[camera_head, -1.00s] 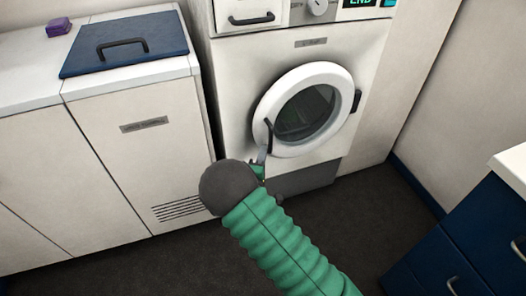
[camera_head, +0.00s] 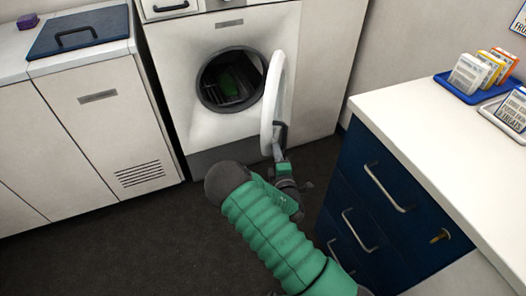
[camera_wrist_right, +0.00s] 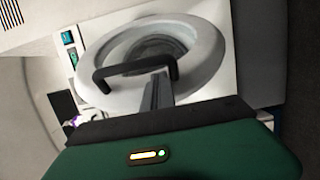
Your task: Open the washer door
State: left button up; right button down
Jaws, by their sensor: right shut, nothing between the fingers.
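The washer (camera_head: 197,128) stands at the back with its round opening (camera_head: 228,82) uncovered and dark inside. Its white round door (camera_head: 270,105) is swung out to the right and shows nearly edge-on. My right gripper (camera_head: 279,152) is at the lower part of the door, by its dark handle. In the right wrist view, the black bar handle (camera_wrist_right: 135,67) crosses in front of the white door ring (camera_wrist_right: 205,50), and my shut fingers (camera_wrist_right: 158,90) reach up to the bar. I cannot tell whether they touch it. My left gripper is not in view.
A blue drawer cabinet (camera_head: 365,190) with a white top (camera_head: 410,120) stands close on the right of my arm. A blue tray of packets (camera_head: 462,90) is on it. White cabinets (camera_head: 100,140) stand left of the washer. Dark floor (camera_head: 110,250) is clear at front left.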

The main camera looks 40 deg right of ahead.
jog(key=s+d, duration=0.3)
jog(key=d, duration=0.2)
jog(key=shift+s+f, duration=0.15)
jog(key=shift+s, duration=0.1)
